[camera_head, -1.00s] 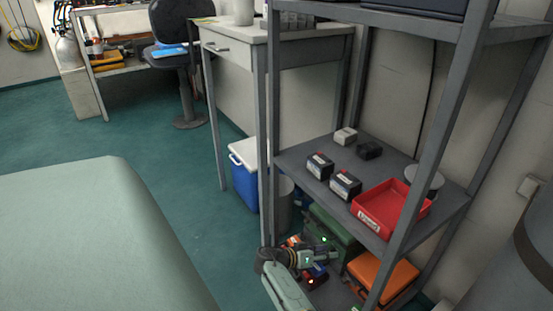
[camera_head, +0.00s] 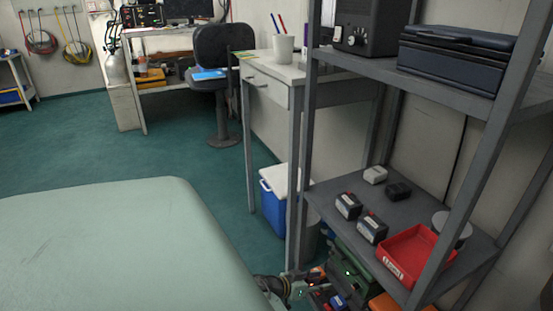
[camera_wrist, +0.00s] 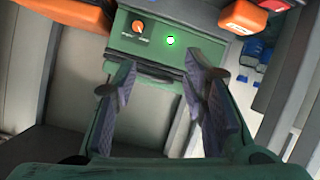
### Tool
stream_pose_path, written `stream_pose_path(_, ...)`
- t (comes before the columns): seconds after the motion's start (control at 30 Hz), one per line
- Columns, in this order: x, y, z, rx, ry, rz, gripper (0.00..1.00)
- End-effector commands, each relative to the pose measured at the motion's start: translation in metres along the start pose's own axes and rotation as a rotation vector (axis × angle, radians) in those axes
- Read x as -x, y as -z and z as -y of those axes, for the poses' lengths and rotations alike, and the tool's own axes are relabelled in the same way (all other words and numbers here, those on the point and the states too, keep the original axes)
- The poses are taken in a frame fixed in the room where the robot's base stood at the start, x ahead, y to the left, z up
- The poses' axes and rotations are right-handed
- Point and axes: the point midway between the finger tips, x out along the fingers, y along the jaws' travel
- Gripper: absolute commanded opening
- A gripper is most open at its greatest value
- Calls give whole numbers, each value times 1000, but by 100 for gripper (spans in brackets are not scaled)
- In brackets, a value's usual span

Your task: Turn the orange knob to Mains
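The orange knob (camera_wrist: 138,26) is a small dial on the front of a green case (camera_wrist: 190,62), above small white lettering too small to read. A green light (camera_wrist: 170,40) glows to its right. I cannot tell clearly where the knob points. My gripper (camera_wrist: 160,66) is open and empty, its two dark fingers reaching toward the case front just below the knob and apart from it. In the head view the green case (camera_head: 352,262) sits low under the rack's shelf, and the knob cannot be made out. My gripper there (camera_head: 298,289) is at the bottom edge, partly cut off.
A grey metal rack (camera_head: 405,212) holds small dark boxes (camera_head: 348,206) and a red tray (camera_head: 398,262). Orange objects (camera_wrist: 243,17) flank the case, with blue items (camera_wrist: 252,52) to the right. A blue cooler (camera_head: 273,205) stands left of the rack. Green floor is open further left.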

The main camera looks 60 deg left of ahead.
Motion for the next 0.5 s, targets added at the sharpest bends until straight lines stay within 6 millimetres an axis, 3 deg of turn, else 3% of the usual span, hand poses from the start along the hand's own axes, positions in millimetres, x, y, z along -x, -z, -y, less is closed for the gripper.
stream_pose_path(0.5,47,71,62,-18,259,13,40)
